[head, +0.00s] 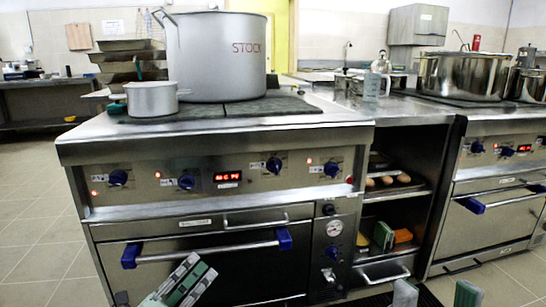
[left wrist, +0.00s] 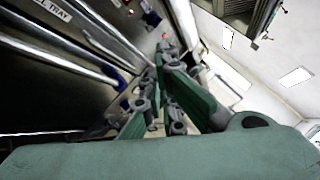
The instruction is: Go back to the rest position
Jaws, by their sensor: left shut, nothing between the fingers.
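My left gripper (head: 196,273) is low in the head view, in front of the dark oven door. Its grey and green fingers are together with nothing between them. In the left wrist view its green fingers (left wrist: 168,102) point away from the camera, near the metal bars at the left. My right gripper (head: 436,291) is at the bottom right edge of the head view. Its two fingertips stand well apart, and no object shows between them.
The stove (head: 215,148) with its oven handle (head: 207,253) stands close ahead. A stockpot (head: 222,60) and small pot (head: 152,99) are on top. Open shelves (head: 398,196) hold eggs and an orange item. A second pot (head: 462,77) is at right. Floor is clear at left.

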